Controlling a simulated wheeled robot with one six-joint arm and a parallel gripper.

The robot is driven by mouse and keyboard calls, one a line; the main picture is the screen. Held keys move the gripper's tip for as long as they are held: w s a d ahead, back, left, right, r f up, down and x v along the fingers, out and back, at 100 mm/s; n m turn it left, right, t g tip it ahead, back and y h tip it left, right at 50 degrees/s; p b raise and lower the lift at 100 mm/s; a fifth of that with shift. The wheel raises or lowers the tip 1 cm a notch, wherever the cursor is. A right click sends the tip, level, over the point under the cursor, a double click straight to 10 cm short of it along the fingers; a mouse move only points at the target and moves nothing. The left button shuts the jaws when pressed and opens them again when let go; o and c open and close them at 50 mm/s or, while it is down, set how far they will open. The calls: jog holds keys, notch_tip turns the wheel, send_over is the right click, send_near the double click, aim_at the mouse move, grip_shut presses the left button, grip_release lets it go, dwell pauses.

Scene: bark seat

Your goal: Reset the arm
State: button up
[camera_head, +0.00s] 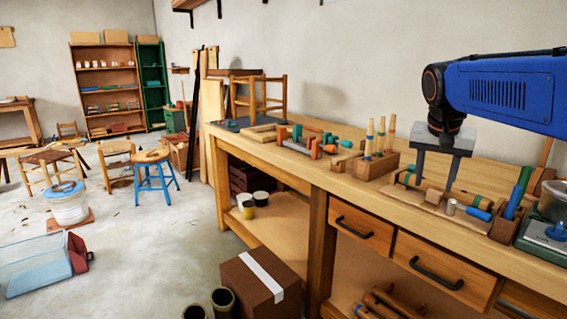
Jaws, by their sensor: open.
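My gripper (433,172) hangs from my blue arm at the right of the head view, pointing down over the workbench (300,171). Its two grey fingers are apart. A wooden rod-like tool lies on the bench near the fingertips, and a wooden rest (436,197) shows just below them. I cannot tell whether the fingers touch either of these. I see nothing clearly held between the fingers.
A wooden block with upright handled tools (375,162) stands left of my gripper. Orange clamps (298,136) and an upturned stool (262,92) are farther along the bench. A cardboard box (260,283) sits on the floor in front. The floor at left centre is partly clear.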

jog(key=s+a+f+n+y, duration=0.1)
jog(key=s+a+f+n, duration=0.2)
jog(key=s+f, duration=0.7)
jog(key=s+a+f+n+t+y, duration=0.1)
jog(key=s+a+f+n, duration=0.3)
jog(key=s+f, duration=0.6)
jog(key=s+a, duration=0.1)
jog(key=s, duration=0.4)
jog(key=shift+s+a+f, duration=0.15)
jog(key=shift+a+f, duration=0.05)
jog(key=shift+a, duration=0.05)
